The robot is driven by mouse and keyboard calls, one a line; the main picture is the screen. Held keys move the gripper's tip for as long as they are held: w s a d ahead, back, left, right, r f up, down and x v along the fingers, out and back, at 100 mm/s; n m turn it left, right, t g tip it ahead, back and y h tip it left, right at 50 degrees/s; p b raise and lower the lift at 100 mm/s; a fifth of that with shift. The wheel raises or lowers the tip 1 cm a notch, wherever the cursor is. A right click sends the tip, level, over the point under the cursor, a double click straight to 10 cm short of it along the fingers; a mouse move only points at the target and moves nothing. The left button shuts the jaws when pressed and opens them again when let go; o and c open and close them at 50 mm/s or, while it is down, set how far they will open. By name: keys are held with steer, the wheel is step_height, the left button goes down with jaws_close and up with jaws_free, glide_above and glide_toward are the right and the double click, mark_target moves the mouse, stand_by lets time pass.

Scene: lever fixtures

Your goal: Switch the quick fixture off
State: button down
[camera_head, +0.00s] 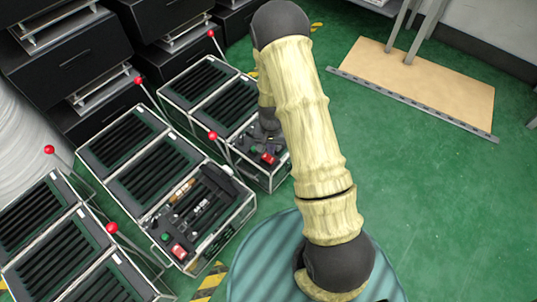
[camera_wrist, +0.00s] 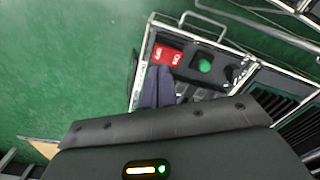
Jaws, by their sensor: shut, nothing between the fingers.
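Three fixture boxes with dark slotted tops and red-knobbed levers stand at left in the head view; which is the quick fixture I cannot tell. The farthest box (camera_head: 200,80) has a control end beside my arm, with a red switch (camera_head: 268,158) and a green button (camera_head: 251,149). In the wrist view a red switch (camera_wrist: 167,55) with white lettering and a green button (camera_wrist: 204,65) sit on a box's end panel. My gripper (camera_wrist: 158,70) is shut and empty, its fingertips just below the red switch in the picture. I cannot tell whether they touch it.
The middle box (camera_head: 165,165) has its own red switch (camera_head: 179,251) and tools; a third box (camera_head: 60,245) is at lower left. Levers (camera_head: 222,148) stick up between the boxes. Dark drawers (camera_head: 70,55) stand behind.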

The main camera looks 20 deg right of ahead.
steer(key=shift+r+p, duration=0.65)
steer(key=shift+r, duration=0.25)
steer(key=s+r+n+t+p, duration=0.15)
steer(key=s+r+p, duration=0.3)
steer(key=r, duration=0.85)
steer(key=s+r+n+p, duration=0.2)
steer(key=s+r+p, duration=0.25)
steer(key=r, duration=0.75)
steer(key=s+r+n+t+p, duration=0.1)
steer(key=s+r+p, duration=0.4)
steer(key=r, duration=0.8)
steer(key=w+p+v, duration=0.2)
steer(key=p+v, duration=1)
steer(key=w+r+p+v, duration=0.1)
steer(key=w+p+v, duration=0.2)
steer(key=p+v, duration=0.9)
steer(key=w+p+v, duration=0.3)
steer(key=p+v, duration=0.9)
steer(key=shift+s+r, duration=0.3)
steer(key=shift+r, duration=0.35)
steer(key=shift+f, duration=0.1)
